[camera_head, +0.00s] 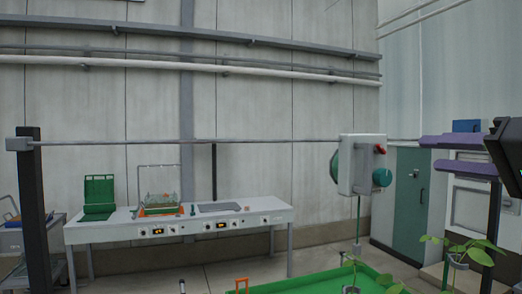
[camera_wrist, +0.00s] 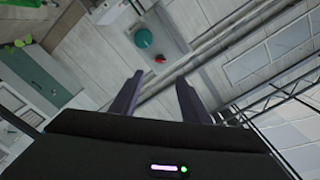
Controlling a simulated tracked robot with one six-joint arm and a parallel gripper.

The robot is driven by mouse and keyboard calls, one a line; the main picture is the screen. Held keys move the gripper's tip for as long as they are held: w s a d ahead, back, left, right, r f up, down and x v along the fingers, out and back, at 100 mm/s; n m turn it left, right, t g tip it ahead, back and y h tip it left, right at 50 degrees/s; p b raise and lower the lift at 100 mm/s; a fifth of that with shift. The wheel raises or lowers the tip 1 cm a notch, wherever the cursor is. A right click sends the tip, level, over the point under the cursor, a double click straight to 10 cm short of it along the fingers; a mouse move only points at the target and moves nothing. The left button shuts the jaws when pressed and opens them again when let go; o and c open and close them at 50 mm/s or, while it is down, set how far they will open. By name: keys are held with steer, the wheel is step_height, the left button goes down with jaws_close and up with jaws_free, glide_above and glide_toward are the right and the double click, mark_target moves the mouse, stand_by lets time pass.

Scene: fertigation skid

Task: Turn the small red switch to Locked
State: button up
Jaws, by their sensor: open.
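The small red switch (camera_head: 380,149) sits on the upper right of the front of a pale grey box (camera_head: 356,160). In the wrist view, the red switch (camera_wrist: 160,59) shows just beyond the gap between my fingertips, on the box (camera_wrist: 168,32). Its Locked mark is too small to read. My gripper (camera_head: 426,153) is right of the box in the head view, with its two purple fingers apart. In the wrist view, my gripper (camera_wrist: 160,77) is open and empty, and no contact with the switch shows.
A round teal knob (camera_head: 382,177) is below the switch, and a green disc (camera_head: 335,170) is at the box's left side. A horizontal rail (camera_head: 250,142) runs behind. A green tray (camera_head: 310,284) with plants is below. A workbench (camera_head: 180,226) stands left; a green cabinet (camera_head: 408,200) stands behind.

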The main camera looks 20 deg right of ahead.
mark_target(383, 150)
steer(key=shift+w+a, duration=0.15)
steer(key=shift+w, duration=6.05)
steer(key=shift+c, duration=0.7)
